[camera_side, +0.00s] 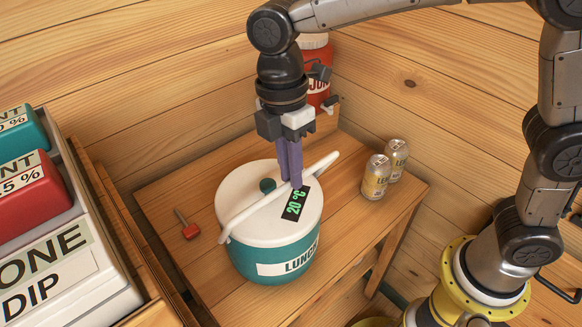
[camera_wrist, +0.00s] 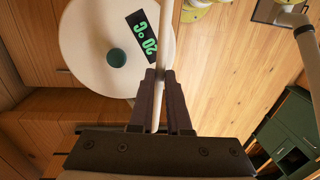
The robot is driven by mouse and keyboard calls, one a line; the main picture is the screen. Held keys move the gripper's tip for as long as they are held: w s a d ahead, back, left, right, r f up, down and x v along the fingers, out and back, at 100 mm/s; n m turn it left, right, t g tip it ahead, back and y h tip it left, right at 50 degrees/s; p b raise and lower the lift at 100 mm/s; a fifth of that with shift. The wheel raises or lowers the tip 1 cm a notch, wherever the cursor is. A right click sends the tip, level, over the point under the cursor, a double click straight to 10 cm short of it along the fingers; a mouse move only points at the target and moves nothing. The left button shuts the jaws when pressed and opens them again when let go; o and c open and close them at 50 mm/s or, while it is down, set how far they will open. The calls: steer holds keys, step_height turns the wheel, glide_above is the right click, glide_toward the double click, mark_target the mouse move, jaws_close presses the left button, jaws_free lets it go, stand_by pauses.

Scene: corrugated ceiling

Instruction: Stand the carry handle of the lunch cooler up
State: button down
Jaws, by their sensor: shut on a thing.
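The lunch cooler (camera_side: 270,265) is a round teal tub with a white lid (camera_side: 250,185), standing on a wooden table. Its lid also shows in the wrist view (camera_wrist: 85,45), with a teal knob (camera_wrist: 116,57) and a black "20 °C" display (camera_wrist: 143,35). The white carry handle (camera_side: 255,208) is a long bar crossing above the lid, its upper right end reaching past the lid's outline. Its exact tilt is hard to tell. My gripper (camera_side: 296,186) points down at the bar. In the wrist view, the fingers (camera_wrist: 160,76) are shut on the handle (camera_wrist: 167,30), one on each side.
Two cans (camera_side: 376,178) stand right of the cooler. A red jug (camera_side: 318,75) with a white lid is behind my gripper. A small red object (camera_side: 190,231) lies left of the cooler. A crate (camera_side: 80,270) with teal and red boxes fills the left side. Wooden walls stand behind.

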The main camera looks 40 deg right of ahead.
steer(key=shift+g, duration=0.6)
steer(key=w, duration=0.4)
steer(key=w+r, duration=0.1)
steer(key=w, duration=0.2)
steer(key=shift+r, duration=0.1)
steer(key=shift+w+f, duration=0.2)
steer(key=shift+w, duration=0.3)
steer(key=c, duration=0.9)
jaws_free()
steer(key=shift+o, duration=0.2)
steer(key=shift+r, duration=0.1)
steer(key=shift+r, duration=0.15)
steer(key=v, duration=0.7)
